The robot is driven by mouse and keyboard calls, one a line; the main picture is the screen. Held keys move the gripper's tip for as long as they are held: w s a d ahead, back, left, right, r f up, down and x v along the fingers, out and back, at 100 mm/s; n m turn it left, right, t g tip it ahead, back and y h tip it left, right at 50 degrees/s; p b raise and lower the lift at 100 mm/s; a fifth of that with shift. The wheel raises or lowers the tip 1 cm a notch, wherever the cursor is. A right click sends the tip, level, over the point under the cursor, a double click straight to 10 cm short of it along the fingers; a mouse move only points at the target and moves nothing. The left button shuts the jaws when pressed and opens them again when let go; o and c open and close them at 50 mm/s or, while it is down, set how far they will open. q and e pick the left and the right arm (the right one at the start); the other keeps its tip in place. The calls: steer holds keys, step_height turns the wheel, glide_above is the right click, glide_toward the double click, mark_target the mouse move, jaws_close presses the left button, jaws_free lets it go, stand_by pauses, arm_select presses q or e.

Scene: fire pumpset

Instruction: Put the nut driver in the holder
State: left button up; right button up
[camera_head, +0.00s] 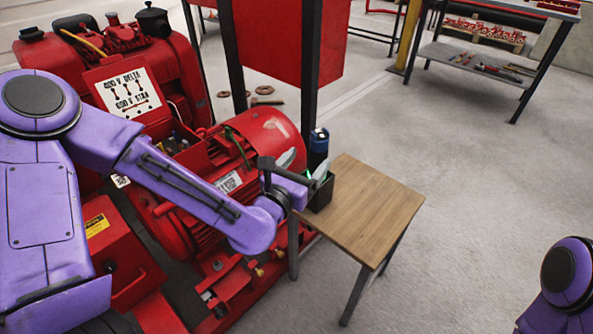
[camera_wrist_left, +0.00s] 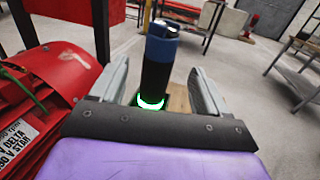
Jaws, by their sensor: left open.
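The nut driver (camera_head: 319,142), black with a blue top and a glowing green ring low down, stands upright at the back left corner of the small wooden table. The dark holder (camera_head: 322,193) is a small box on that corner, and the driver's lower end appears to be in it, partly hidden by my gripper. My left gripper (camera_head: 305,163) is open beside the driver. In the left wrist view the driver (camera_wrist_left: 158,62) stands between the two spread grey fingers, with gaps visible on both sides. My right gripper is out of view; only part of that arm shows at lower right.
The wooden table (camera_head: 378,210) is otherwise bare. The red motor (camera_head: 262,140) lies close to the left of it, under my left arm. A red cabinet (camera_head: 270,40) stands behind. A workbench (camera_head: 480,60) is at the back right. The floor right of the table is clear.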

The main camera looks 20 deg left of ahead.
arm_select(q)
steer(key=s+p, duration=0.1)
steer(key=p, duration=0.1)
steer(key=s+p, duration=0.2)
steer(key=p, duration=0.1)
steer(key=s+p, duration=0.2)
steer(key=p, duration=0.1)
steer(key=shift+s+a, duration=0.1)
steer(key=shift+a, duration=0.2)
steer(key=s+a+f+m+g+y, duration=0.1)
steer(key=s+a+f+m+g, duration=0.3)
steer(key=s+f+m, duration=0.55)
steer(key=s+a+f+m+g+y, duration=0.1)
steer(key=s+f+m+g+y, duration=0.1)
steer(key=s+f+m+g, duration=0.7)
steer(key=s+a+f+m+g+y, duration=0.2)
steer(key=s+a+f+m+y, duration=0.1)
steer(key=s+a+f+m, duration=0.55)
step_height(320, 180, up, 14)
steer(key=w+d+m+p, duration=0.1)
steer(key=w+p, duration=0.1)
steer(key=p, duration=1.1)
steer(key=shift+d+p, duration=0.2)
steer(key=shift+p, duration=0.15)
steer(key=shift+w, duration=0.15)
